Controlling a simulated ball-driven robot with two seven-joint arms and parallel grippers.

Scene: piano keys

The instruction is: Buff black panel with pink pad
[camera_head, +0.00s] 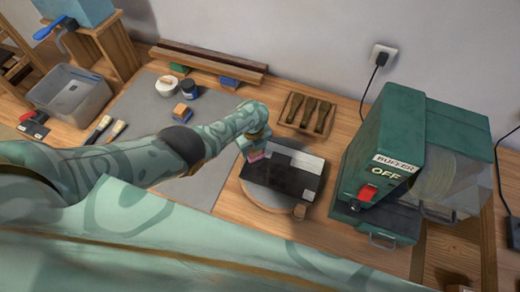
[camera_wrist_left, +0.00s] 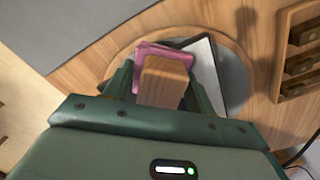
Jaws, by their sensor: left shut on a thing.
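The black panel (camera_head: 284,180) lies on a round wood-edged turntable (camera_head: 262,200), with a pale patch along its upper right part. My left gripper (camera_head: 256,146) is over the panel's upper left part, shut on the wooden handle of the pink pad (camera_head: 255,156). In the left wrist view, the wooden handle stands between the two green fingers of my left gripper (camera_wrist_left: 162,82), with the pink pad (camera_wrist_left: 152,50) below it. The pad hides part of the black panel (camera_wrist_left: 207,72). Whether the pad touches the panel is unclear. My right gripper is not in view.
A green buffer machine (camera_head: 385,150) marked OFF stands right of the panel. A wooden rack (camera_head: 305,114) with several dark tools lies behind it. A grey mat (camera_head: 150,100) at left holds jars, brushes and a sponge block. A grey bin (camera_head: 70,95) stands farther left.

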